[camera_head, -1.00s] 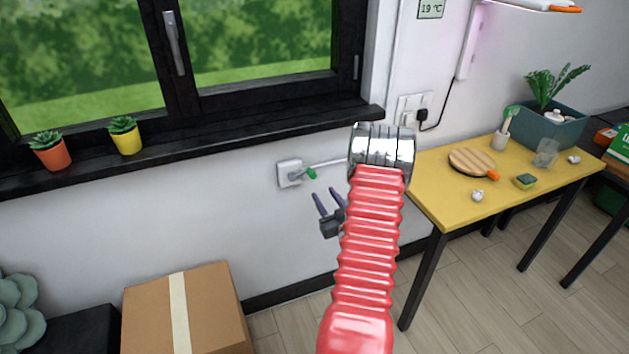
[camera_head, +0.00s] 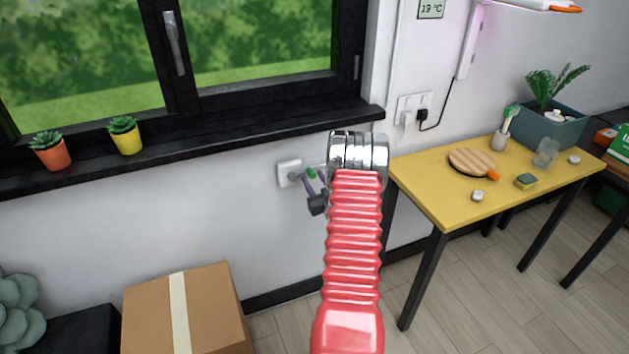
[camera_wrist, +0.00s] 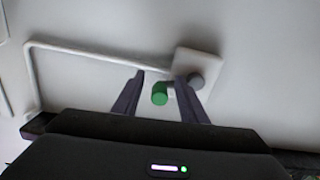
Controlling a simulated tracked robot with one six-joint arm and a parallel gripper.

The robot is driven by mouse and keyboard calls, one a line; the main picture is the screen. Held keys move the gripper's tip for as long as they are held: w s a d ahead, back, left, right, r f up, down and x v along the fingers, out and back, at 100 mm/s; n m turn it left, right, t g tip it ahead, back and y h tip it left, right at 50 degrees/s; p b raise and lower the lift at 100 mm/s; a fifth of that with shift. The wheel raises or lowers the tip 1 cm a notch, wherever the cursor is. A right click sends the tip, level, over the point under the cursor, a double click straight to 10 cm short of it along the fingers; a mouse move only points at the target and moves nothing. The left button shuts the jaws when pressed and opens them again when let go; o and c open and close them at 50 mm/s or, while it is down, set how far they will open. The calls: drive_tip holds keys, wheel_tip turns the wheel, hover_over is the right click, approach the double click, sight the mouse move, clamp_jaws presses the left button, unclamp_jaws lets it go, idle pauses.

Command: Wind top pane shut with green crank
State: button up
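The green crank knob (camera_head: 311,173) sticks out from a white wall plate (camera_head: 287,171) below the window sill. In the wrist view the green knob (camera_wrist: 160,93) lies between the two purple fingers of my gripper (camera_wrist: 160,90), with a gap on both sides. The white wall plate (camera_wrist: 199,67) with its grey hub is behind the right finger. My gripper (camera_head: 316,180) is open at the crank in the head view; my red arm hides part of the area. The top pane is not in view; only lower window panes (camera_head: 262,40) show.
A black sill with two potted succulents (camera_head: 125,136) runs above the crank. A yellow table (camera_head: 440,190) stands to the right, a cardboard box (camera_head: 215,310) on the floor at lower left. A pale rod or conduit (camera_wrist: 90,53) runs along the wall from the plate.

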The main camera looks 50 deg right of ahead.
drive_tip(key=shift+c, duration=0.4)
drive_tip(key=shift+d, duration=0.1)
clamp_jaws()
idle(0.8)
drive_tip(key=shift+o, duration=0.4)
unclamp_jaws()
drive_tip(key=shift+s, duration=0.1)
drive_tip(key=v, duration=1.3)
drive_tip(key=shift+s+a, duration=0.25)
drive_tip(key=shift+a, duration=0.1)
drive_tip(key=shift+c, duration=0.5)
